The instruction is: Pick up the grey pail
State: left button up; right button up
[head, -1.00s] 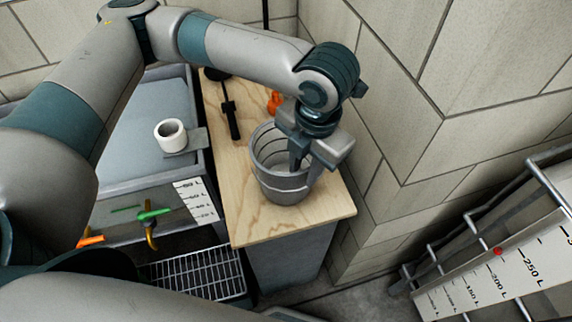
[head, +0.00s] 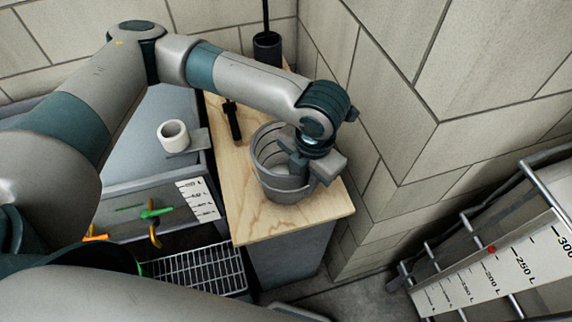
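The grey pail (head: 282,188) stands upright on the wooden top of a cabinet (head: 262,226), near its right front corner. My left gripper (head: 312,172) reaches down over the right side of the pail. One finger is inside the pail and the other is outside, with the right rim between them. The fingers look spread apart, and the fingertips are partly hidden. The gripper and wrist cover part of the pail's right rim. My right gripper is not in view.
Left of the cabinet, a grey basin (head: 130,135) has a white cup (head: 173,136) by its edge. A black-handled tool (head: 233,122) and a dark holder (head: 267,48) are behind the pail. The tiled wall (head: 390,120) is close on the right.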

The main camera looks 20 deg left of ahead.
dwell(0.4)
pick_arm(q)
grip_shut()
jog(key=shift+w+r, duration=0.1)
jog(key=shift+r, duration=0.5)
notch_tip(320, 180, up, 9)
jog(key=shift+f+b, duration=0.1)
jog(key=shift+b, duration=1.05)
